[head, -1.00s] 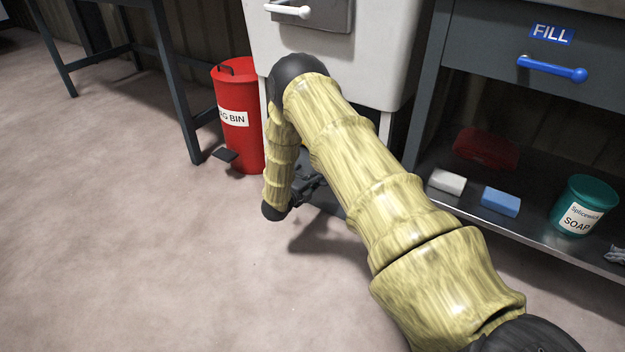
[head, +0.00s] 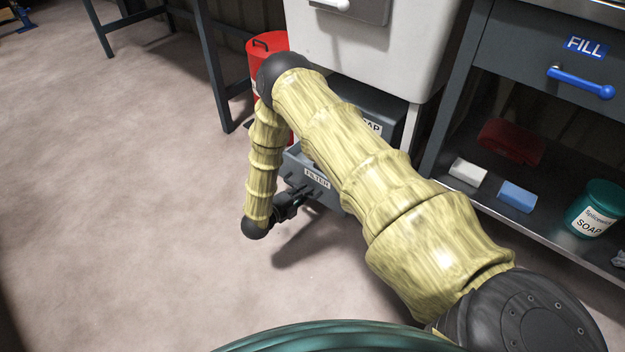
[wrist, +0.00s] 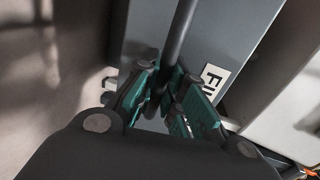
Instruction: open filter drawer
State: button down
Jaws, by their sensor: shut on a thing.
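The filter drawer (head: 318,181) is a grey drawer low under the white cabinet, with a white FILTER label on its front. It stands out from the cabinet, and part of its inside shows behind my arm. My gripper (head: 298,200) is at the drawer's front, low over the floor. In the wrist view, the teal-padded fingers of my gripper (wrist: 166,92) are shut around a dark bar handle (wrist: 180,35) on the grey drawer front. The label (wrist: 212,82) is partly cut off beside the fingers. My arm hides much of the drawer in the head view.
A red bin (head: 268,42) stands behind my arm. A bench shelf at right holds a soap tub (head: 597,212) and blue block (head: 518,196). The floor (head: 130,200) at left is clear.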

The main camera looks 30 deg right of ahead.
jog(key=shift+f+v, duration=0.2)
jog(key=shift+v, duration=0.8)
jog(key=c, duration=1.5)
grip_release()
jog(key=v, duration=1.2)
jog(key=shift+f, duration=0.1)
